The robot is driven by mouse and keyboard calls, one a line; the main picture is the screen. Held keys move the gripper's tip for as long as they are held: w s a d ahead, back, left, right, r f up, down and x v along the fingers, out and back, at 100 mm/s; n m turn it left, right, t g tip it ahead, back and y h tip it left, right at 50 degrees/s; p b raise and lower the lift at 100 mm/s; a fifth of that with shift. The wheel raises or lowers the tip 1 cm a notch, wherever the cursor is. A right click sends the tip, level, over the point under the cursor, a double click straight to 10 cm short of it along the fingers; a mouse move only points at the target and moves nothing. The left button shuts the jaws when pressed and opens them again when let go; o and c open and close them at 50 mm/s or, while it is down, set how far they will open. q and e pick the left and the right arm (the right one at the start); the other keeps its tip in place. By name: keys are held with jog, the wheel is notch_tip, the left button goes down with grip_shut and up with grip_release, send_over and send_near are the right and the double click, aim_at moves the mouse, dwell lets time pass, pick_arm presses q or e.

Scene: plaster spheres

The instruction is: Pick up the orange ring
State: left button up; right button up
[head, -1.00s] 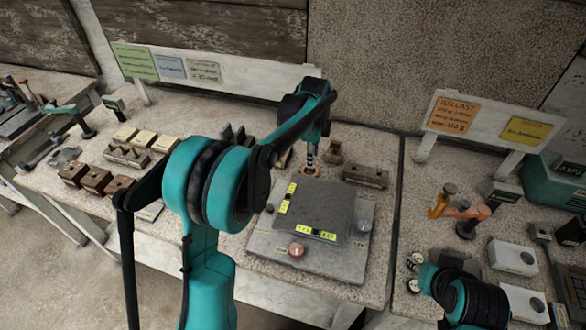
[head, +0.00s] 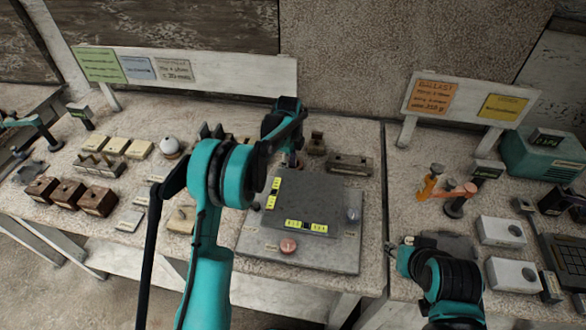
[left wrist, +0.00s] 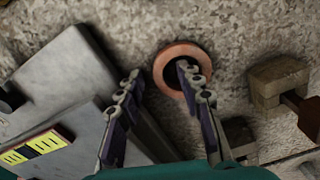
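The orange ring (left wrist: 160,68) lies flat on the speckled stone bench top in the left wrist view. My left gripper (left wrist: 159,71) is open above it. Its right finger shows over the ring's hole, and its left finger is outside the ring on the left. I cannot tell whether the finger is down inside the hole or just above it. In the head view my left gripper (head: 291,160) points down behind the dark plate, and the ring is mostly hidden there. My right gripper (head: 399,248) is at the lower right, its finger opening unclear.
A grey device with a dark plate (head: 310,200) stands just in front of the left gripper. A small brown block (head: 317,144) and a slotted bar (head: 350,164) are close on the right. An orange clamp-like piece (head: 430,183) stands on the right bench. A white sphere (head: 168,145) is further left.

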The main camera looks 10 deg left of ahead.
pick_arm(q)
grip_shut()
dwell(0.3)
